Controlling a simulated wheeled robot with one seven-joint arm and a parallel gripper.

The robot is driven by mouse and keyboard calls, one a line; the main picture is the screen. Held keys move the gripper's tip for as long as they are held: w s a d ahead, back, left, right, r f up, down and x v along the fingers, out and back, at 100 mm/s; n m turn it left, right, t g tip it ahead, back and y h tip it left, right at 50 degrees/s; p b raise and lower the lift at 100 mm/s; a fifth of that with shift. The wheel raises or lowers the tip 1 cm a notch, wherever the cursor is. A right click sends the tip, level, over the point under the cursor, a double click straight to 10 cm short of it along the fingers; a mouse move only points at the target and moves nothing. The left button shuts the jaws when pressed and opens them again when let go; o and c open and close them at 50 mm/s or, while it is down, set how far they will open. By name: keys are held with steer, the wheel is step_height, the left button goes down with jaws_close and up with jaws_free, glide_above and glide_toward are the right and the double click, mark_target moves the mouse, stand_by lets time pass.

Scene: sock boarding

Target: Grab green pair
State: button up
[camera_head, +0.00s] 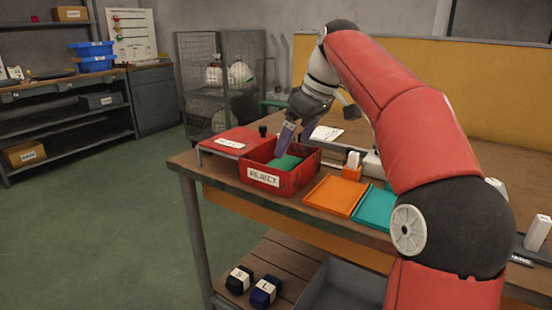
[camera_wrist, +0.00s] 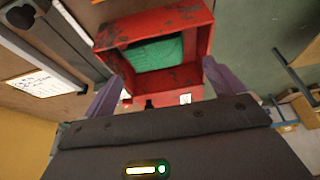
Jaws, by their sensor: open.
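A green folded bundle, which looks like the green pair (camera_head: 286,163), lies inside the red bin labelled REJECT (camera_head: 264,178) on the table. In the wrist view the green pair (camera_wrist: 153,54) lies on the floor of the red bin (camera_wrist: 110,32), towards one wall. My gripper (camera_head: 296,138) is above the bin with its fingers pointing down. Part of the green pair is hidden by the bin's front wall in the head view.
Dark and blue bundles (camera_head: 264,292) sit on the lower shelf.

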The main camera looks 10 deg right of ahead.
mark_target(283, 164)
steer(key=x, duration=0.2)
steer(key=b+x, duration=0.1)
steer(key=x, duration=0.5)
steer(key=shift+w+r+b, duration=0.15)
steer(key=shift+w+b, duration=0.1)
steer(key=shift+b, duration=0.05)
steer(key=c, duration=0.6)
steer(key=shift+r, duration=0.15)
